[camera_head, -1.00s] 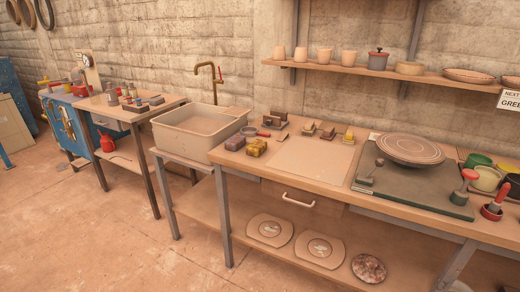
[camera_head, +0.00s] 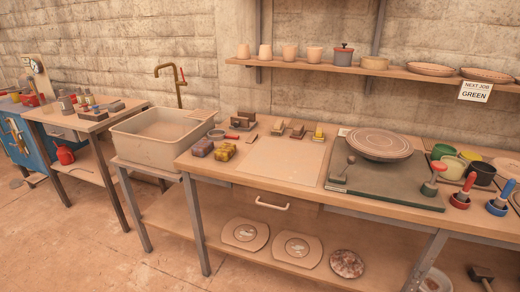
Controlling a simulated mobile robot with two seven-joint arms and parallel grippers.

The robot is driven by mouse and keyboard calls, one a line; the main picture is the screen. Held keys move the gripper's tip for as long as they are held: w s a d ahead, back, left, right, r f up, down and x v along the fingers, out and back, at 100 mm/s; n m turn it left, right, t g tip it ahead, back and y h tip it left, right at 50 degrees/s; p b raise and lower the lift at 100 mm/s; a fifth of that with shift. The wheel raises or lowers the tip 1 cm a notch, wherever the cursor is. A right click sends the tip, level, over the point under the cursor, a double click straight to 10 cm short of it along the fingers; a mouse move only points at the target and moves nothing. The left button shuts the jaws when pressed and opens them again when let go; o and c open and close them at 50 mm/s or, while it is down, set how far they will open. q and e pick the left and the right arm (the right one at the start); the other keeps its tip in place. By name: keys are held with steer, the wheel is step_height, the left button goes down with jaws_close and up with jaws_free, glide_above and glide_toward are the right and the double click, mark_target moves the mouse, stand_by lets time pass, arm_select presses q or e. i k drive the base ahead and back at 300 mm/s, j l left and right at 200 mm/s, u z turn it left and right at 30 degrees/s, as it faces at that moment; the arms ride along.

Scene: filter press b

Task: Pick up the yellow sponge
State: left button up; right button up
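A yellow sponge-like block (camera_head: 224,152) lies on the left part of the wooden workbench (camera_head: 207,166), near its front left corner. A dull purple-brown block (camera_head: 202,148) of similar size lies just left of it; I cannot tell if they touch. A smaller yellow-topped piece (camera_head: 319,131) stands farther back on the bench. Neither of my grippers shows in the head view.
A pale sink basin (camera_head: 152,152) with a brass tap stands left of the bench. A green board (camera_head: 390,187) with a round plate (camera_head: 381,145) lies to the right. A pale sheet (camera_head: 283,163) beside the yellow block is largely clear. A shelf (camera_head: 345,69) runs above.

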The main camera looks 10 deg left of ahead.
mark_target(224, 153)
steer(key=i+j+z, duration=0.1)
steer(key=j+z, duration=0.2)
steer(key=i+j+z, duration=0.1)
steer(key=j+z, duration=0.15)
steer(key=j, duration=0.2)
steer(key=j+z, duration=0.3)
steer(key=j, duration=0.55)
steer(key=j+z, duration=0.2)
steer(key=j, duration=1.5)
steer(key=i, duration=0.05)
